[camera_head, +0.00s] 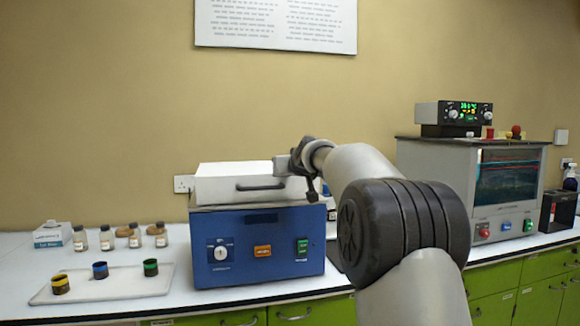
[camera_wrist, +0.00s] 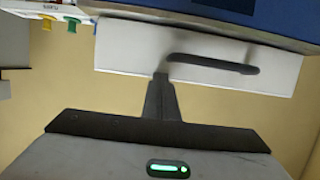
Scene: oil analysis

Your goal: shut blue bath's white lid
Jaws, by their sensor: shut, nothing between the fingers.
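The blue bath (camera_head: 255,262) stands on the bench, with a dial, an orange switch and a green switch on its front. Its white lid (camera_head: 222,190) lies across the top, with a dark bar handle (camera_head: 262,187) on its front face. I cannot tell whether a thin gap is left under the lid. My gripper (camera_head: 312,194) is at the lid's right end, fingers shut and empty. In the wrist view the shut fingertips (camera_wrist: 160,78) show in front of the lid (camera_wrist: 130,50), by one end of the handle (camera_wrist: 212,63). I cannot tell whether they touch it.
A white tray (camera_head: 110,287) with several colour-banded cups lies left of the bath, with small bottles (camera_head: 107,238) and a white box (camera_head: 50,235) behind. A grey glass-fronted machine (camera_head: 450,180) stands right of my arm. The wall rises behind the bath.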

